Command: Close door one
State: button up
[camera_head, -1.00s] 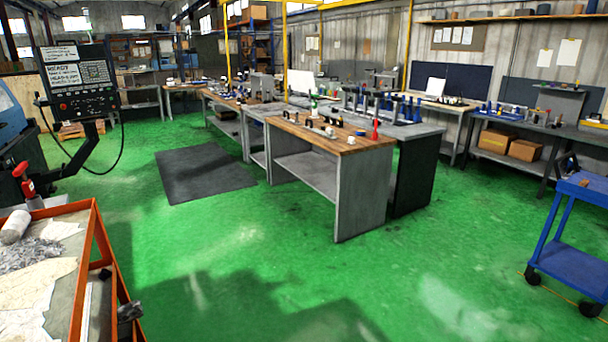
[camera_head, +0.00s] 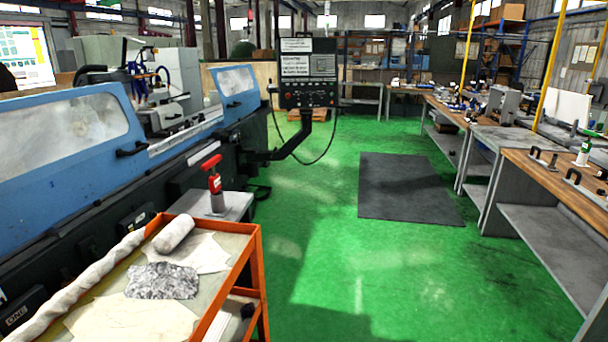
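A blue cylindrical grinder (camera_head: 175,165) stands on the left. Its large left door (camera_head: 70,180) has a clear window and a dark handle (camera_head: 132,150) near its right end. A smaller blue door (camera_head: 237,85) with a window and a handle is at the machine's right end. Between the two doors is an open gap, through which the machine's inside (camera_head: 165,105) shows. A dark plate reading "ONE" (camera_head: 17,318) is low at the left edge, below the left door. My gripper is not in view.
An orange cart (camera_head: 255,260) with cloths and a roll stands close in front of the grinder. A red-handled tool (camera_head: 213,180) stands on a grey surface behind it. A control panel (camera_head: 308,80) hangs on an arm. Green floor and a dark mat (camera_head: 405,190) lie clear; benches line the right.

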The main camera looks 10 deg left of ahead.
aim_at(32, 138)
jog(key=i, duration=0.55)
jog(key=i+u, duration=0.15)
jog(key=i, duration=0.95)
jog(key=i+l+u, duration=0.15)
jog(key=i, duration=0.35)
jog(key=i+l, duration=0.1)
jog(key=i, duration=0.45)
jog(key=i+l+u, duration=0.15)
jog(key=i, duration=0.4)
jog(key=i+j+u, duration=0.4)
jog(key=i+u, duration=0.85)
jog(key=i+l+u, duration=0.15)
jog(key=i+u, duration=0.25)
jog(key=i+l+u, duration=0.4)
jog(key=i, duration=0.15)
